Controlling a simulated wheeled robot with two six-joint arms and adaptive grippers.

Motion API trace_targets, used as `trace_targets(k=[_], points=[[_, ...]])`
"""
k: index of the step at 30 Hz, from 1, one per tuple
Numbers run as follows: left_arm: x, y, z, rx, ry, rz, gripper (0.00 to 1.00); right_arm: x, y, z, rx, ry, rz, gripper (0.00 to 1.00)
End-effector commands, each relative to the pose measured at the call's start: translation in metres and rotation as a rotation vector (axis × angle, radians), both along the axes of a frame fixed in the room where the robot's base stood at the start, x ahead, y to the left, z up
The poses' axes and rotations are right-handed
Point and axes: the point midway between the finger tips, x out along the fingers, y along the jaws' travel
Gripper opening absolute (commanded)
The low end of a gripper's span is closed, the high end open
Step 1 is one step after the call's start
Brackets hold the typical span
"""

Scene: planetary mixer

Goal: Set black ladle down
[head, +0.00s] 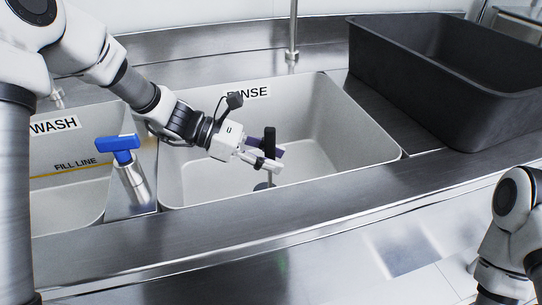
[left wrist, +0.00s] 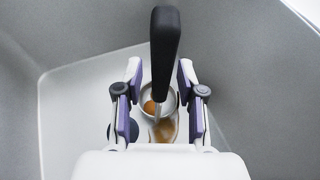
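The black ladle (head: 269,137) stands upright inside the rinse basin (head: 345,130), its black handle up. In the left wrist view the handle (left wrist: 165,45) rises toward the camera, above a metal bowl with orange-brown residue. My left gripper (head: 264,156) is over the rinse basin, with its fingers on either side of the ladle. In the left wrist view the fingers (left wrist: 160,75) stand apart, with a visible gap on the left side of the handle. The bowl is partly hidden by the handle and gripper. My right gripper is out of view.
The wash basin (head: 65,180) lies to the left, past a blue-handled metal fitting (head: 119,147) on the divider. A large black tub (head: 440,85) stands on the right drainboard. A vertical metal pipe (head: 292,30) rises behind the rinse basin. The front ledge is clear.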

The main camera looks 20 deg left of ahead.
Motion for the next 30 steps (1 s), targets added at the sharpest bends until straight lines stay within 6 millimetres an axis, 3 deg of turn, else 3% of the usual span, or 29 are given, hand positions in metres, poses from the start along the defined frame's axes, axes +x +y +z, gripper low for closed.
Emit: trace_targets(k=[13, 30], points=[[-0.013, 0.065, 0.031, -0.003, -0.002, 0.001, 0.39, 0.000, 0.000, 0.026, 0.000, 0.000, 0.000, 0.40], [-0.014, 0.068, 0.029, 0.000, 0.000, 0.000, 0.39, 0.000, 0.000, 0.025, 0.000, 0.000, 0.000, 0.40]])
